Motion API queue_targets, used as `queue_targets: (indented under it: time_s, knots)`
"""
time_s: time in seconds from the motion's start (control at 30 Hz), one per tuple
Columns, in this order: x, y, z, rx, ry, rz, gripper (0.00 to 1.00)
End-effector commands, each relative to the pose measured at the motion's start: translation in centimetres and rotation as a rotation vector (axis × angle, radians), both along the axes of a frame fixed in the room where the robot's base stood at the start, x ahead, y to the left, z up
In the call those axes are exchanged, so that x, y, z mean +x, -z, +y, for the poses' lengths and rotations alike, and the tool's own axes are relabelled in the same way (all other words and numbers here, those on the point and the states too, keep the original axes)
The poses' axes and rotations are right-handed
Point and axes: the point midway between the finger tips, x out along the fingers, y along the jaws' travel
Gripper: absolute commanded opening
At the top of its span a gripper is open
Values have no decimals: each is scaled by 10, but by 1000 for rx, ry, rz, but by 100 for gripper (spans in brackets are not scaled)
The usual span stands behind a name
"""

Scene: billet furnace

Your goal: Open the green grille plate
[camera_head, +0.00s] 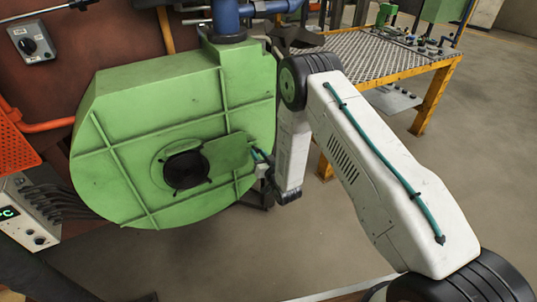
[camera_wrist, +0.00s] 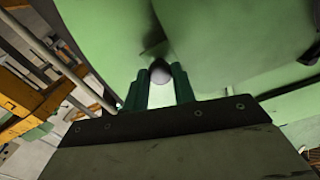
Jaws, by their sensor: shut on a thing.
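The green grille plate (camera_head: 228,154) is a flat panel on the face of the green blower housing. It sits to the right of a round dark opening (camera_head: 187,170) and overlaps only its right edge, so most of the opening shows. My gripper (camera_head: 261,160) is at the plate's right edge. In the wrist view, the teal fingers of my gripper (camera_wrist: 160,90) are shut on a rounded dark knob (camera_wrist: 160,70) in front of a green surface. How the knob joins the plate is hidden.
A table with a mesh top (camera_head: 365,55) and yellow frame stands behind my arm. A control box (camera_head: 25,215) with cables is at the lower left, and a rotary switch (camera_head: 30,42) is on the wall. The floor at the right is clear.

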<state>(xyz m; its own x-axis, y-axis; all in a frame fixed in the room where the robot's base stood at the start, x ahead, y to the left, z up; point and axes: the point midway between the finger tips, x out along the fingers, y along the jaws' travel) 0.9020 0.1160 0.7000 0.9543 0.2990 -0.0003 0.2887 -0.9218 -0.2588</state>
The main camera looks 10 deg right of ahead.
Motion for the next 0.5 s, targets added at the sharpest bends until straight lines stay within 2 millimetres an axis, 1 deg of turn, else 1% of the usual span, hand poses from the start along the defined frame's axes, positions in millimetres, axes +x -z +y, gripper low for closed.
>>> queue_targets:
  time_s: [0.03,0.13,0.47,0.5]
  knots:
    - [1,0,4,0,-9,0,0]
    - [1,0,7,0,-16,0,0]
    - [1,0,8,0,-18,-1,0]
    - [1,0,8,0,-17,-1,37]
